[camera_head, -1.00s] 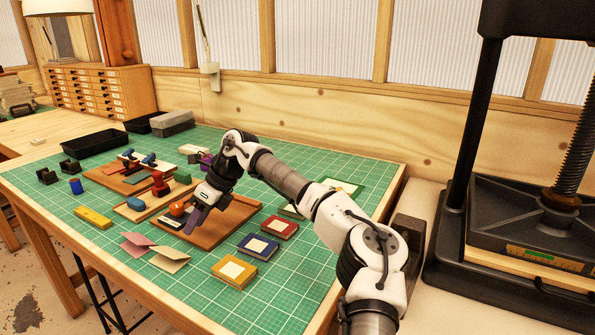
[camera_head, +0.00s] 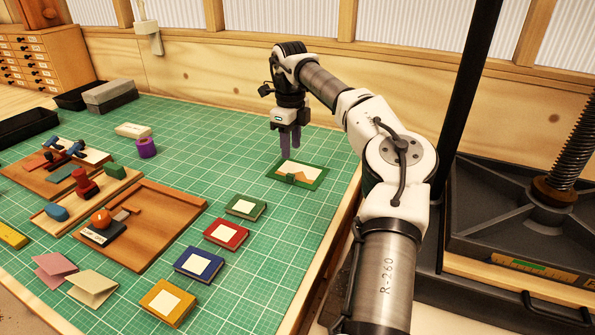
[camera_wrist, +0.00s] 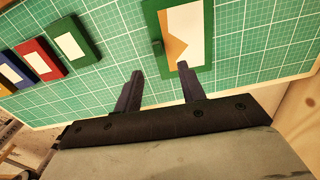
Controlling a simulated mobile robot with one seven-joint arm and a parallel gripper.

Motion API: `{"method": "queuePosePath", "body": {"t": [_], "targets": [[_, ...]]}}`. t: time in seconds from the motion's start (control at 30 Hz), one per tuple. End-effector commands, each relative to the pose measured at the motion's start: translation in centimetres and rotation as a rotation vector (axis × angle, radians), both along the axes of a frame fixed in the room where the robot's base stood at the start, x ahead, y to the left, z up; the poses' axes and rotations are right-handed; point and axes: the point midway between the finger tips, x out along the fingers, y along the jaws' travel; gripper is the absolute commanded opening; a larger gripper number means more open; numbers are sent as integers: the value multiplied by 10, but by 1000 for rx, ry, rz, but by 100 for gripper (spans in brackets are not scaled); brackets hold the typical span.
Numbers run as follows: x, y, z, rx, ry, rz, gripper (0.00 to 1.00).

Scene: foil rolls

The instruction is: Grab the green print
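The green print (camera_head: 298,174) is a flat green-bordered card with a white and orange picture, lying on the cutting mat near its right edge. A small dark green block or tab sits on its near left edge. The print also shows at the top middle of the wrist view (camera_wrist: 191,18). My gripper (camera_head: 290,143) points down above the far side of the print. In the wrist view its two fingers (camera_wrist: 160,82) are spread apart with nothing between them. The right finger overlaps the print's end in that view; the left one is over bare mat.
Wooden trays (camera_head: 140,225) with tools lie further left. A black press (camera_head: 530,215) stands right.

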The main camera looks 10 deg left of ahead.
Motion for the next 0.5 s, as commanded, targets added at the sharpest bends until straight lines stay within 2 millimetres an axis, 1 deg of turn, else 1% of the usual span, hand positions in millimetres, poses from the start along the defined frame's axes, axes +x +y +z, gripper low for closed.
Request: {"method": "queuePosePath", "body": {"t": [0.03,0.13,0.37,0.5], "targets": [[-1,-1,-10,0,3,1,40],[0,0,-24,-1,1,1,40],[-2,0,-39,0,2,1,40],[-5,1,-58,0,3,1,40]]}}
